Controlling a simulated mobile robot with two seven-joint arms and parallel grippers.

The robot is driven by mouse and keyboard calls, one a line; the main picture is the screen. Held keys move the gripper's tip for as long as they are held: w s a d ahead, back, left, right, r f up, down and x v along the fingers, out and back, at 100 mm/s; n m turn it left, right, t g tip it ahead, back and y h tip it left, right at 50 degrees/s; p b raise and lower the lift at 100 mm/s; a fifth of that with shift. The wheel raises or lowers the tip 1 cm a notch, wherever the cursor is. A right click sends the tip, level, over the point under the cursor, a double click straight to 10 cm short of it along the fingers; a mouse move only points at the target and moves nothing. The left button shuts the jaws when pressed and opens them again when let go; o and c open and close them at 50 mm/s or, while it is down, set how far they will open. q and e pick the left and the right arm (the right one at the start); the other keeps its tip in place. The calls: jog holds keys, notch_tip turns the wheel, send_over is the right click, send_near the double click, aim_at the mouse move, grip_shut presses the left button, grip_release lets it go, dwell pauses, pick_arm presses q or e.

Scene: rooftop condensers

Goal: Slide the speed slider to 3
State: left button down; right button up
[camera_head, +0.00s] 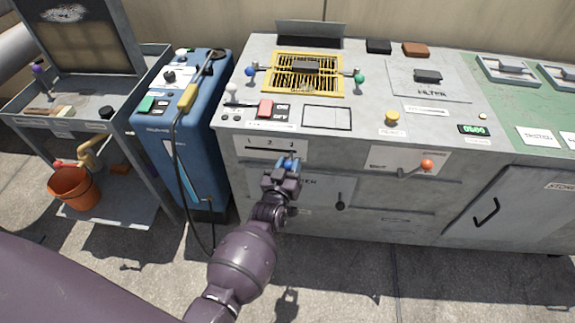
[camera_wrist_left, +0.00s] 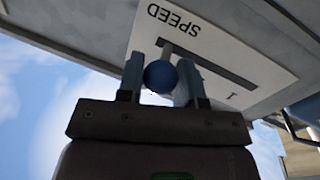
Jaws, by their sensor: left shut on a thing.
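The speed slider's white panel (camera_head: 262,148) is on the front face of the grey workbench, with the marks 1, 2 and 3 from left to right above a dark slot. My left gripper (camera_head: 288,163) is at the panel's right part, below the 3. In the left wrist view, the gripper (camera_wrist_left: 164,85) is shut on the slider's round blue knob (camera_wrist_left: 160,77), with a finger on each side. There the slot (camera_wrist_left: 215,67) runs away to the right towards the 1, and the knob is at the opposite end. The word SPEED shows upside down. My right gripper is not in view.
A lever with an orange knob (camera_head: 427,164) is right of the slider on the same face. A blue cabinet (camera_head: 190,135) with a hanging hose stands to the left. The floor in front is clear.

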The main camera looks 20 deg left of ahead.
pick_arm(q)
jog(key=shift+d, duration=0.3)
jog(key=c, duration=0.8)
grip_release()
jog(key=shift+s, duration=0.3)
jog(key=s, duration=0.3)
jog(key=s+p, duration=0.1)
jog(key=s, duration=0.2)
jog(key=s+d+p, duration=0.1)
jog(key=s, duration=0.3)
